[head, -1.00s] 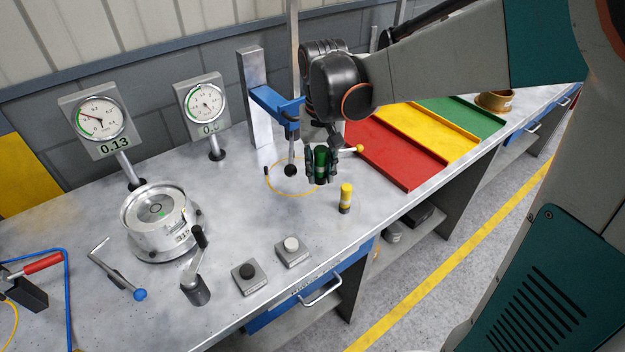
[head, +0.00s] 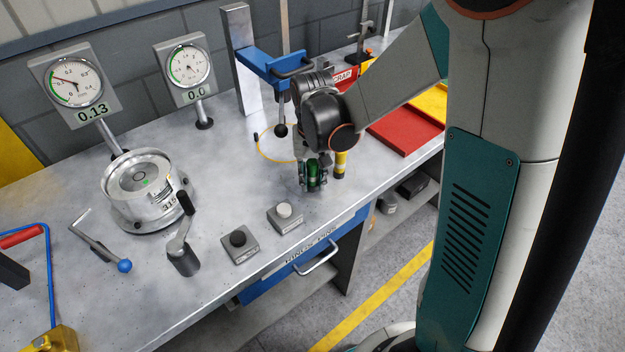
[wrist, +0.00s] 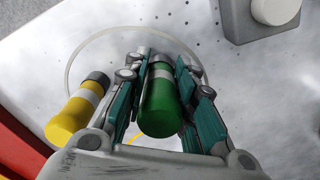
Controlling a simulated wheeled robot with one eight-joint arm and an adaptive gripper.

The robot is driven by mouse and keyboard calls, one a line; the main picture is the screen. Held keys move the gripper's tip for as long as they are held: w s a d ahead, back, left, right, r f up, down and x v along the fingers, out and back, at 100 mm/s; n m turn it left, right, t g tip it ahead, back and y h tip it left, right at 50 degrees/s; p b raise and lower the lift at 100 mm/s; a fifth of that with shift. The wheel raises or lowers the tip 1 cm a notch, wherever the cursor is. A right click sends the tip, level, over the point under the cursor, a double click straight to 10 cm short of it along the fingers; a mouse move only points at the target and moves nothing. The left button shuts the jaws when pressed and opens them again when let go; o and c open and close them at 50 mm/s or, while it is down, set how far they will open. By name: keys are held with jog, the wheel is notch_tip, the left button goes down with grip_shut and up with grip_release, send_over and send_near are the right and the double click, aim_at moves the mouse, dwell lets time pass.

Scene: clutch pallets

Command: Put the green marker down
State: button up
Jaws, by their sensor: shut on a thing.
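The green marker (wrist: 160,100) is between the fingers of my gripper (wrist: 166,90), which is shut on it. In the head view the green marker (head: 314,172) shows low between the fingertips of my gripper (head: 312,180), close over the bench. I cannot tell whether its lower end touches the bench top. A yellow marker (head: 340,164) stands just right of my gripper; in the wrist view the yellow marker (wrist: 76,110) is at the left, apart from the fingers.
The metal bench (head: 240,180) has free room left of my gripper. Two button boxes (head: 240,244) and a crank handle (head: 182,245) stand nearer the front left. A blue-armed press (head: 265,65) is behind. A red tray (head: 405,130) lies to the right.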

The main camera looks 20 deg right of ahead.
jog(key=shift+f, duration=0.25)
jog(key=o, duration=0.6)
jog(key=shift+f, duration=0.1)
jog(key=o, duration=0.4)
jog(key=shift+o, duration=0.2)
notch_tip(320, 180, up, 13)
jog(key=p, duration=0.4)
jog(key=shift+s+f, duration=0.1)
jog(key=shift+f, duration=0.05)
jog(key=s+r+n+t, duration=0.1)
jog(key=s+r+t, duration=0.2)
jog(key=s, duration=0.4)
jog(key=s+r+n+t, duration=0.2)
jog(key=s+r+t, duration=0.2)
jog(key=s, duration=0.3)
jog(key=shift+s+r, duration=0.4)
jog(key=shift+r, duration=0.1)
